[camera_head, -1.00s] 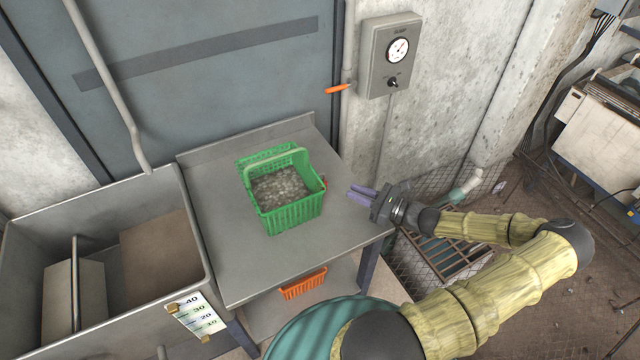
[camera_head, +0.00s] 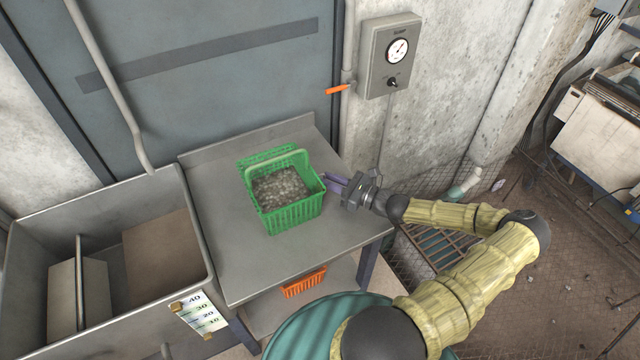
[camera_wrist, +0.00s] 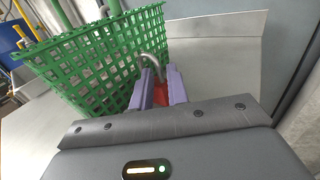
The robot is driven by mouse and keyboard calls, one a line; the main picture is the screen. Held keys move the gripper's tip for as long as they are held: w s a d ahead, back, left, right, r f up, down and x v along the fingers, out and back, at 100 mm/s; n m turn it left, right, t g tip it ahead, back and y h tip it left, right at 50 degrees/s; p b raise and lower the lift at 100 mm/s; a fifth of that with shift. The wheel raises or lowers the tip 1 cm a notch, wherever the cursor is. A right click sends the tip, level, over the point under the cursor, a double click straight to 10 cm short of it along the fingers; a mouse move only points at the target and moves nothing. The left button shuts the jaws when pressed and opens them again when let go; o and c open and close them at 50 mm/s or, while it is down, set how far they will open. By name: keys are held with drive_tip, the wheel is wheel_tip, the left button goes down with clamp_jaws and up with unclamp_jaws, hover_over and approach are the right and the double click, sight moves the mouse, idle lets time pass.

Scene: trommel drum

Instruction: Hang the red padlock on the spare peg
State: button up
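The red padlock (camera_wrist: 160,94) shows in the wrist view between my fingers, its grey shackle rising above them beside the basket. In the head view it is hidden or too small to make out at my fingertips. My gripper (camera_head: 332,183) is low over the table, right of the green basket, its purple fingers pointing left. In the wrist view my gripper (camera_wrist: 160,82) has one finger on each side of the padlock. The fingers look as far apart as before; contact with the padlock is not clear. I cannot identify the spare peg.
The green basket (camera_head: 292,215) of grey stones stands on the metal table (camera_head: 235,265), close to my fingertips. A sink (camera_head: 205,245) adjoins at left. A grey gauge box (camera_head: 375,70) and an orange handle (camera_head: 338,89) are at the wall. The table's front is clear.

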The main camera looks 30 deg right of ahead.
drive_tip(key=shift+w+a, duration=0.15)
drive_tip(key=shift+w, duration=0.1)
idle(0.3)
clamp_jaws()
drive_tip(key=shift+r, duration=0.15)
wheel_tip(320, 180, up, 28)
idle(0.3)
idle(0.4)
